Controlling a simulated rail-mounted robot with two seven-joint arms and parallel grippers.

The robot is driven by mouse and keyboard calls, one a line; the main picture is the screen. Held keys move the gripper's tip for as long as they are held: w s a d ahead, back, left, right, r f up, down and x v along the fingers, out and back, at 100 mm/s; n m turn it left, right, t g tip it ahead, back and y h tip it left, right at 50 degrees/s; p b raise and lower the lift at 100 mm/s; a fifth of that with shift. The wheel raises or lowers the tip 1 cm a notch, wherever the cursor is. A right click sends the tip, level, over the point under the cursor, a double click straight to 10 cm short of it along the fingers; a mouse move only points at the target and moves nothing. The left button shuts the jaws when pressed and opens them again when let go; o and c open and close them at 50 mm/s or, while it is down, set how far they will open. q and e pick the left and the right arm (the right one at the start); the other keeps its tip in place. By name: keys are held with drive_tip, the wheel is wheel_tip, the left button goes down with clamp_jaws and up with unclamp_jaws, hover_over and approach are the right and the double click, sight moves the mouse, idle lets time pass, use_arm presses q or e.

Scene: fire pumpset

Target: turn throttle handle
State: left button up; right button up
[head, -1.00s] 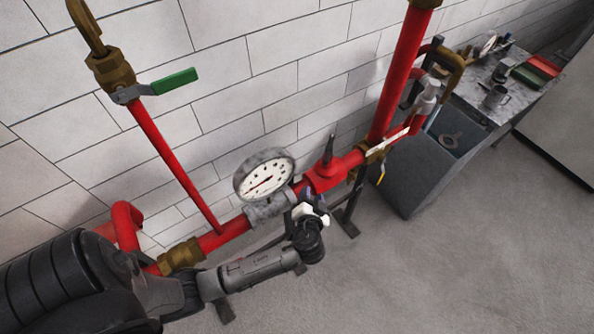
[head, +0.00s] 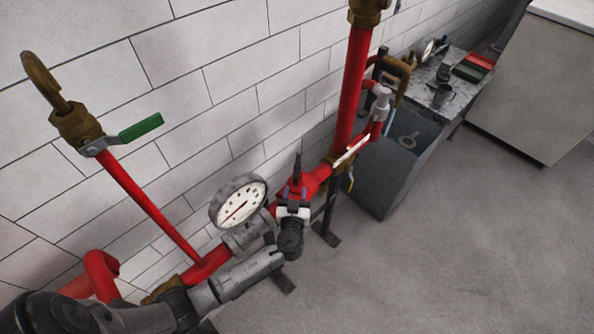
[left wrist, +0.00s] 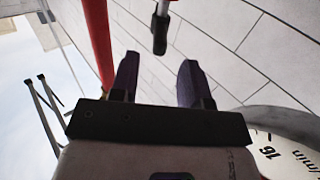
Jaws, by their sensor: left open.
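A dark upright handle (head: 297,168), which looks like the throttle handle, stands on the red valve body (head: 317,177) just right of the round gauge (head: 238,203). My left gripper (head: 293,190) is in front of the valve, close below the handle in the head view. In the left wrist view the open fingers (left wrist: 157,78) are empty, and a dark handle end (left wrist: 160,32) hangs beyond their tips, roughly in line with the gap and apart from them. The wrist hides part of the valve. My right gripper is not in view.
A green lever (head: 141,127) sits on the thin red pipe at left. A thick red riser pipe (head: 352,90) stands right of the valve. A dark bin (head: 385,170) and a cluttered table (head: 440,85) stand farther right. The floor at right is clear.

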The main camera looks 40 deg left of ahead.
sight(297, 174)
use_arm(q)
drive_tip(key=p+x, duration=0.1)
drive_tip(key=x, duration=0.6)
drive_tip(key=shift+w+a+f+p, duration=0.1)
drive_tip(key=shift+w+a+p, duration=0.15)
drive_tip(key=shift+p, duration=0.1)
clamp_jaws()
